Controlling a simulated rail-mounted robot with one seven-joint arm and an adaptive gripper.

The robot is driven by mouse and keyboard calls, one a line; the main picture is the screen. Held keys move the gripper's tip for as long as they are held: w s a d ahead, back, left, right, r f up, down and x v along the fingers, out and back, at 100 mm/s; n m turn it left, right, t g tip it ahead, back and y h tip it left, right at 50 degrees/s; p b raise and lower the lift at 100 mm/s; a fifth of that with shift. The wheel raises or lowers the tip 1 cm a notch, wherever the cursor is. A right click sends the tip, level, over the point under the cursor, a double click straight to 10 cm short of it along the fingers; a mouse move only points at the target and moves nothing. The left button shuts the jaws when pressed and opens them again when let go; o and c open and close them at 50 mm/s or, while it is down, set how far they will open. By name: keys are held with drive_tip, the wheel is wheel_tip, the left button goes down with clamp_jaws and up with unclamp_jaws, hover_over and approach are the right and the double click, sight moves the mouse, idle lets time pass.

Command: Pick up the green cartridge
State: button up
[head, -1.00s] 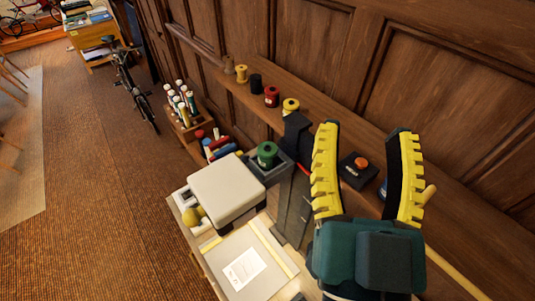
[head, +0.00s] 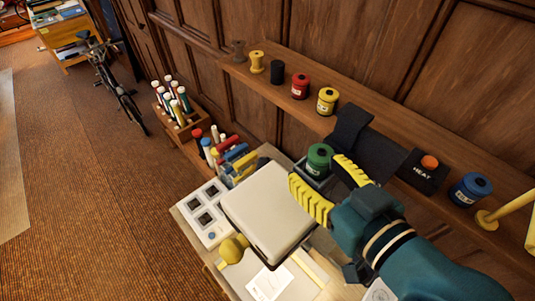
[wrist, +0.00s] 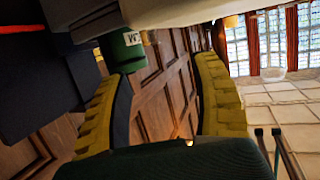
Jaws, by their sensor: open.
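The green cartridge (head: 318,157) sits upright in a dark holder beside the white lidded box, against the wall side of the table. My gripper (head: 322,176) is open, with its yellow fingers spread toward the cartridge in the head view. In the wrist view, the green cartridge (wrist: 121,48) with a white label shows near the tip of the left finger, and the space between the fingers is empty. Whether a finger touches it I cannot tell. The lower part of the cartridge is hidden in the head view.
The white box (head: 268,212) stands close to the gripper. A shelf on the wall holds red (head: 300,86), yellow (head: 327,101) and blue (head: 470,190) cartridges and a black HEAT box (head: 423,170). A wooden rack (head: 182,127) holds several tubes at the left.

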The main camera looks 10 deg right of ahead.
sight(327, 168)
drive_tip(key=shift+m+h, duration=0.4)
drive_tip(key=shift+h, duration=0.1)
drive_tip(key=d, duration=0.1)
drive_tip(key=s+d+f, duration=0.1)
drive_tip(key=d, duration=0.1)
drive_tip(key=shift+s+d+f, duration=0.3)
drive_tip(key=p+x, duration=0.2)
drive_tip(key=x, duration=0.4)
drive_tip(key=shift+w+r, duration=0.15)
drive_tip(key=shift+w, duration=0.35)
drive_tip(key=c, duration=1)
